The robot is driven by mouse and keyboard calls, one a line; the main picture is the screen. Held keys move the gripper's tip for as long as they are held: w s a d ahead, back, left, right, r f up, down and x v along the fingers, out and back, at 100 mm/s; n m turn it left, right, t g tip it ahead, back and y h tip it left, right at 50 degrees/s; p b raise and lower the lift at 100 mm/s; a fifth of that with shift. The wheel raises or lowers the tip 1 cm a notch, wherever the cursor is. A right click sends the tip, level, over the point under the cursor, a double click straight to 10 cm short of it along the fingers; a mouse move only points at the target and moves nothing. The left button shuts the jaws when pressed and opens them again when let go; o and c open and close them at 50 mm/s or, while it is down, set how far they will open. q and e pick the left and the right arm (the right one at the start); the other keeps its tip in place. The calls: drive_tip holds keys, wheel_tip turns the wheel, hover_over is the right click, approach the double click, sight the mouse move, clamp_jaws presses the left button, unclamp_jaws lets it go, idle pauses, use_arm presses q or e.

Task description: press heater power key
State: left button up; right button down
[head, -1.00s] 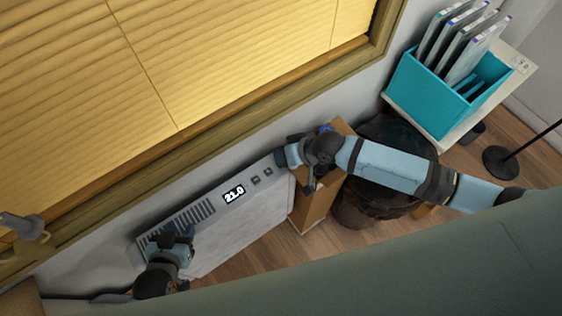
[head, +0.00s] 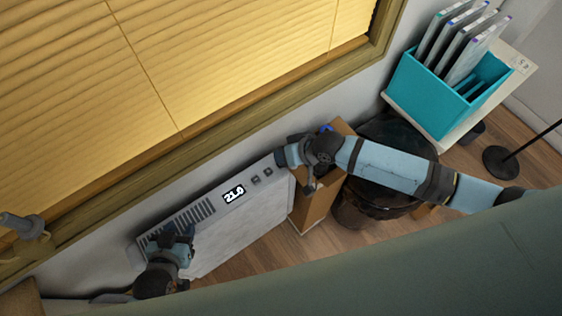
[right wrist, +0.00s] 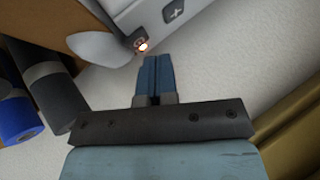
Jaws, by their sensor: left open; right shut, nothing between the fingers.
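The white heater (head: 240,236) stands along the wall under the window, its lit display (head: 234,194) reading 21.0. Two dark keys (head: 261,176) sit right of the display. In the right wrist view, a dark power key (right wrist: 141,44) with an orange-white glow is at the heater's end corner, near the plus key (right wrist: 173,12). My right gripper (right wrist: 156,60) is shut and empty, its tips just beside the glowing key; I cannot tell whether they touch. In the head view my right gripper (head: 281,158) covers that corner. My left gripper (head: 178,232) is open over the heater's left end.
A cardboard box (head: 313,205) stands right of the heater, beside a dark bin (head: 370,205). Dark and blue rolls (right wrist: 20,118) show left of the right gripper. A teal file holder (head: 428,98) is on a white stand. The window sill runs above the heater.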

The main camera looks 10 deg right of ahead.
drive_tip(key=shift+f, duration=0.15)
drive_tip(key=shift+f, duration=0.3)
drive_tip(key=shift+f, duration=0.1)
idle(0.4)
use_arm(q)
drive_tip(key=shift+r, duration=0.15)
drive_tip(key=shift+r+p, duration=0.6)
drive_tip(key=shift+p, duration=0.1)
use_arm(e)
drive_tip(key=shift+r, duration=0.6)
use_arm(q)
wheel_tip(320, 180, up, 6)
drive_tip(key=p, duration=0.5)
drive_tip(key=shift+p, duration=0.4)
use_arm(e)
wheel_tip(320, 180, up, 6)
use_arm(q)
drive_tip(key=shift+f, duration=0.25)
